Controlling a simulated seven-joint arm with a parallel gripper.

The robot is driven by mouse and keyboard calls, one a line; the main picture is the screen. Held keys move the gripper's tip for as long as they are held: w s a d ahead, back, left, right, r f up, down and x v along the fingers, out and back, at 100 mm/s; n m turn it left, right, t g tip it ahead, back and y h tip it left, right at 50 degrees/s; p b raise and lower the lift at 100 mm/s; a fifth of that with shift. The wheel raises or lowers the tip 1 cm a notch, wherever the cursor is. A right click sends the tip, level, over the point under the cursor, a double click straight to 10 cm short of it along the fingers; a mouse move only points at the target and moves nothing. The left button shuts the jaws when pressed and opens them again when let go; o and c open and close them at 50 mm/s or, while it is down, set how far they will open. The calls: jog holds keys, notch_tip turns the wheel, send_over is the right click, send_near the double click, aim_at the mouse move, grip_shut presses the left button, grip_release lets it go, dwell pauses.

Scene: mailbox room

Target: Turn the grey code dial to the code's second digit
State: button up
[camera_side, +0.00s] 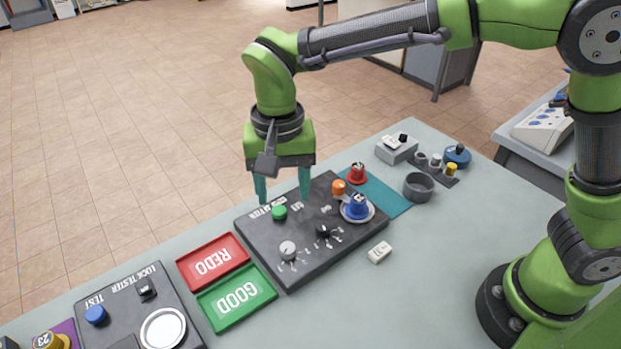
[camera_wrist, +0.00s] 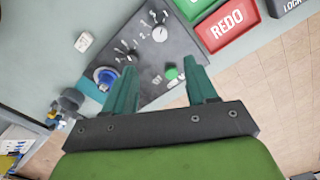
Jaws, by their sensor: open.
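The grey code dial (camera_side: 288,248) is a light grey knob with a pointer on the black panel (camera_side: 262,251), near the panel's front-left part. It also shows in the wrist view (camera_wrist: 160,33). My gripper (camera_side: 284,200) points down above the panel's back edge, fingers apart and empty, near the green button (camera_side: 279,212). It is behind the grey dial and apart from it. In the wrist view the open fingers (camera_wrist: 161,70) flank the green button. I cannot make out a code.
A black dial (camera_side: 322,231) sits right of the grey dial. A blue piece (camera_side: 357,208) on a saucer, an orange piece (camera_side: 338,187) and a red piece (camera_side: 357,173) stand nearby. Red REDO (camera_side: 212,261) and green GOOD (camera_side: 237,300) trays lie left. A white block (camera_side: 379,252) lies front right.

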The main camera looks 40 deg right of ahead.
jog(key=shift+r, duration=1.35)
